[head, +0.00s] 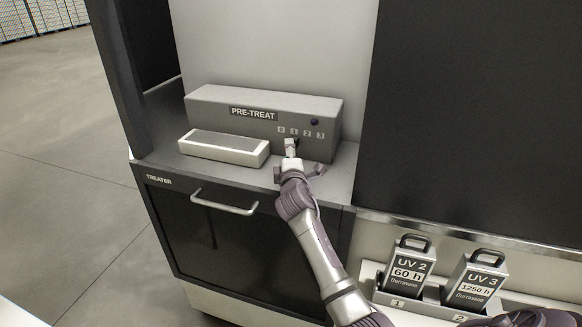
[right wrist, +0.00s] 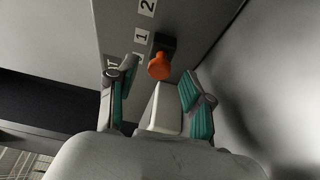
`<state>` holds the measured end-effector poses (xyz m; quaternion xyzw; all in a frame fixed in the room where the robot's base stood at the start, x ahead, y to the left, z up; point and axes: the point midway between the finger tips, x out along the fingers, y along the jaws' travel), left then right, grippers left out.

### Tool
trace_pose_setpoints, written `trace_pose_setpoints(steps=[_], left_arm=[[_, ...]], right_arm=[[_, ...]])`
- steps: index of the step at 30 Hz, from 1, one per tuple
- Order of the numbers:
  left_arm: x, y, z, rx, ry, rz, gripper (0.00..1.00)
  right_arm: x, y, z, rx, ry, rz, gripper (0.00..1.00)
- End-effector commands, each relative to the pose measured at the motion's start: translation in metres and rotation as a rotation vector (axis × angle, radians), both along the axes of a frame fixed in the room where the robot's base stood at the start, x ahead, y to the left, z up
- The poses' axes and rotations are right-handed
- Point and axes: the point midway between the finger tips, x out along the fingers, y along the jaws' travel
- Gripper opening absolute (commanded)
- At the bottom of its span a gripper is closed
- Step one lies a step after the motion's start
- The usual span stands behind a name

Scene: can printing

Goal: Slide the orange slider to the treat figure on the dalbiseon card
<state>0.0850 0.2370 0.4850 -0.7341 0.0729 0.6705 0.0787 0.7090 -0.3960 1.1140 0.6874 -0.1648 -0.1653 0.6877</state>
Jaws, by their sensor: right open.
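The orange slider (right wrist: 159,66) is a round knob on a dark base on the grey PRE-TREAT box (head: 215,103). In the right wrist view its base is beside the "1" label. My right gripper (right wrist: 160,74) is open, with one finger on each side of the knob's line; I cannot tell whether either touches it. In the head view my right gripper (head: 293,157) is at the box's front, below the labels 0 to 3, and hides the slider. No dalbiseon card is readable in either view. My left gripper is not in view.
A pale block with a dark top (head: 224,147) lies left of my gripper on the treater cabinet (head: 175,215), which has a drawer handle (head: 225,201). A dark panel rises on the right.

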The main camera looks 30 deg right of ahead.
Motion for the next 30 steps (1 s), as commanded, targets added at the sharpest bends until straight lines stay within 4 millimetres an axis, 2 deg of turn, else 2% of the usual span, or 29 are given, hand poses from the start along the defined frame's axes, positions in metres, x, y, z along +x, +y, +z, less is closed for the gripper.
trace_pose_setpoints(steps=[6,12,18,30], left_arm=[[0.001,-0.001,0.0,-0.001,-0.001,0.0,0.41],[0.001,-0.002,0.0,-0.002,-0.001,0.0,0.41],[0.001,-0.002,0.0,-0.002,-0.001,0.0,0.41],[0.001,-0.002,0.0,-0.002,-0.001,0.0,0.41]], right_arm=[[-0.042,0.023,-0.002,0.001,0.003,0.002,0.51],[-0.071,0.037,-0.001,0.0,0.002,0.001,0.51],[-0.081,0.042,-0.001,0.0,0.003,0.0,0.51],[-0.081,0.042,-0.001,0.0,0.002,0.0,0.51]])
